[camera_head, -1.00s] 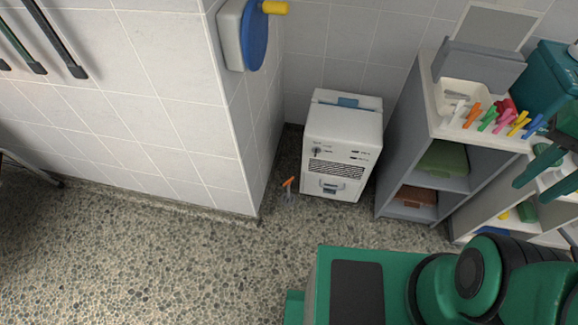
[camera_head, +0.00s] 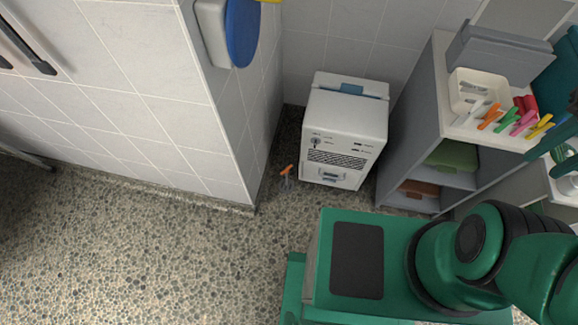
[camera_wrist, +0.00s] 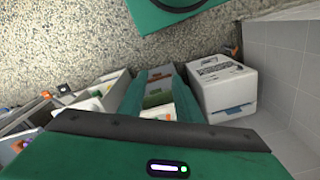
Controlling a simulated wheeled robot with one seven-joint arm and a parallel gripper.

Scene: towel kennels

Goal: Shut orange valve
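The orange valve (camera_head: 286,170) is a small orange handle on a grey pipe stub, low by the floor between the wall corner and the white machine. It looks tilted, not level. In the wrist view a small orange spot, likely the same valve (camera_wrist: 234,50), shows beyond the white machine. My gripper (camera_wrist: 160,82) has two teal fingers set apart, with shelf items visible between them and nothing held. It is up by the shelf at the right, well away from the valve. In the head view it is mostly cut off at the right edge.
The white machine (camera_head: 344,125) stands right of the valve. A grey shelf unit (camera_head: 408,125) carries a tray (camera_head: 470,82) and coloured pegs (camera_head: 515,120). A blue disc (camera_head: 243,30) is mounted on the wall corner. The speckled floor (camera_head: 150,255) is open at left and front.

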